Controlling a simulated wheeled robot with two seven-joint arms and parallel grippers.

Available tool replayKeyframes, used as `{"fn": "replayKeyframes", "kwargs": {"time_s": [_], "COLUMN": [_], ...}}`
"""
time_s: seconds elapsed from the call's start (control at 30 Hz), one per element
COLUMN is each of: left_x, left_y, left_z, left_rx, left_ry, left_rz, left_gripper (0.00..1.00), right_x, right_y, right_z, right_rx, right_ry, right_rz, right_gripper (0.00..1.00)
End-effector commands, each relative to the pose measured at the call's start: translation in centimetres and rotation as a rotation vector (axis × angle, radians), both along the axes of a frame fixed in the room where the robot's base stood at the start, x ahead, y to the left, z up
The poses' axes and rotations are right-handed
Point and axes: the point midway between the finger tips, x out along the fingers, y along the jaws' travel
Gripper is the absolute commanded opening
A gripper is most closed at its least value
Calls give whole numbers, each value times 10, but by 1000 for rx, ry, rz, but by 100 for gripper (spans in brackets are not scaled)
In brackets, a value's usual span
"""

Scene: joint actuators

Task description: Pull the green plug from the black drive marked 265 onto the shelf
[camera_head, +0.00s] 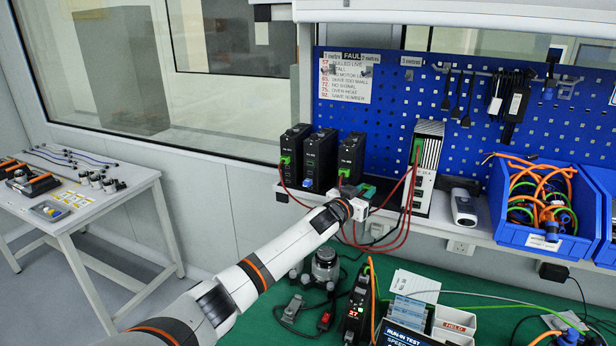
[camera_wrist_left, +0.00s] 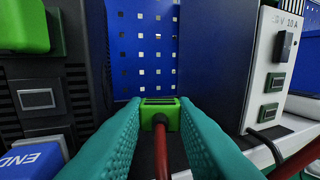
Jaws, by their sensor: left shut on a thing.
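A green plug (camera_wrist_left: 160,113) with a red cable sits between the teal fingers of my left gripper (camera_wrist_left: 158,128), which is shut on it. The plug shows in front of the blue pegboard, apart from any drive front. In the head view, my left gripper (camera_head: 372,190) is at the shelf (camera_head: 262,196), just right of the three black drives. These are a left drive (camera_head: 294,150), a middle drive (camera_head: 319,158) and a right drive (camera_head: 350,155). Their numbers are too small to read. A black drive (camera_wrist_left: 75,90) also fills the left of the wrist view. My right gripper is out of view.
A white drive (camera_head: 423,180) stands right of my gripper, with red cables hanging between. A blue bin (camera_head: 541,235) of cables is at the right. Below, the green bench mat (camera_head: 262,325) holds another black drive (camera_head: 357,305) and boxes.

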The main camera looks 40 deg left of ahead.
Motion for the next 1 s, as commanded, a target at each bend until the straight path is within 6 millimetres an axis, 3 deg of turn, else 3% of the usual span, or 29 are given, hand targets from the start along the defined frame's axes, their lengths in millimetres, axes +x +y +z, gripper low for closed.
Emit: {"fn": "replayKeyframes", "kwargs": {"time_s": [0.03, 0.2, 0.63, 0.67, 0.8, 1.0], "left_x": [8, 15, 15, 15, 15, 15], "left_y": [2, 5, 5, 5, 5, 6], "left_z": [-9, -27, -34, -34, -34, -34], "left_rx": [0, -2, -1, -1, -1, 0], "left_ry": [-3, 0, -1, -1, 0, 0], "left_rz": [0, 0, 0, 0, 1, 2], "left_gripper": [0, 0, 0, 27, 50, 50], "right_x": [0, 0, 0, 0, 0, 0], "right_y": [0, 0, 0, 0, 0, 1], "right_z": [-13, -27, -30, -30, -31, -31], "right_rx": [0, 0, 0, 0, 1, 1], "right_ry": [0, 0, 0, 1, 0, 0], "right_rz": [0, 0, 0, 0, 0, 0], "right_gripper": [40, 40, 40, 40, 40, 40]}}
